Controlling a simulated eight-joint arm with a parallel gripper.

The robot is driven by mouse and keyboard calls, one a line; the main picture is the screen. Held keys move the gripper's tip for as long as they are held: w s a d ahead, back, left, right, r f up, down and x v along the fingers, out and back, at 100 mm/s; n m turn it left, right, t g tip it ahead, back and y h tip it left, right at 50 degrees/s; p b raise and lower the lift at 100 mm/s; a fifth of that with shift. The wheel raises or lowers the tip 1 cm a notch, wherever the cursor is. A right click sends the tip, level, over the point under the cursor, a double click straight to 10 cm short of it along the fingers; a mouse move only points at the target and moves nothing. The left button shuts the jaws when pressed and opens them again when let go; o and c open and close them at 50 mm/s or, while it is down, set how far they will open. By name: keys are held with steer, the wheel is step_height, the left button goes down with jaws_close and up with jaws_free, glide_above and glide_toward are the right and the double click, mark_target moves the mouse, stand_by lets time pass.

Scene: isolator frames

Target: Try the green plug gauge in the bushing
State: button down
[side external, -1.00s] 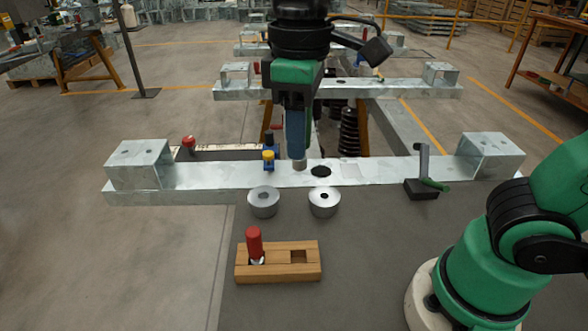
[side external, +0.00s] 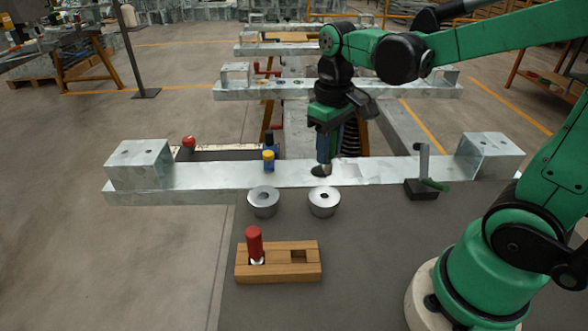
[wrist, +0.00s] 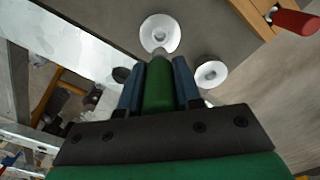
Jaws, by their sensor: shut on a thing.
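My gripper (side external: 323,150) is shut on the green plug gauge (wrist: 159,88), whose green handle sits between the blue fingers in the wrist view. In the side view the fingers hide most of the handle; a metal tip shows below them, above the metal beam. Two silver ring bushings stand on the grey table: the right bushing (side external: 324,203) and the left bushing (side external: 263,204). They also show in the wrist view, one ahead of the gauge tip (wrist: 160,33) and one to its right (wrist: 210,74). The gauge is behind the right bushing, apart from it.
A wooden rack (side external: 278,273) holds a red-handled gauge (side external: 254,243); its right square hole is empty. A metal beam (side external: 215,174) with end blocks runs behind the bushings. A black clamp (side external: 421,188) stands at right, and a blue-and-yellow piece (side external: 268,161) at left on the beam.

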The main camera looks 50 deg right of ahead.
mark_target(327, 170)
steer(key=shift+f, duration=2.55)
steer(key=shift+f, duration=0.4)
steer(key=shift+r, duration=3.75)
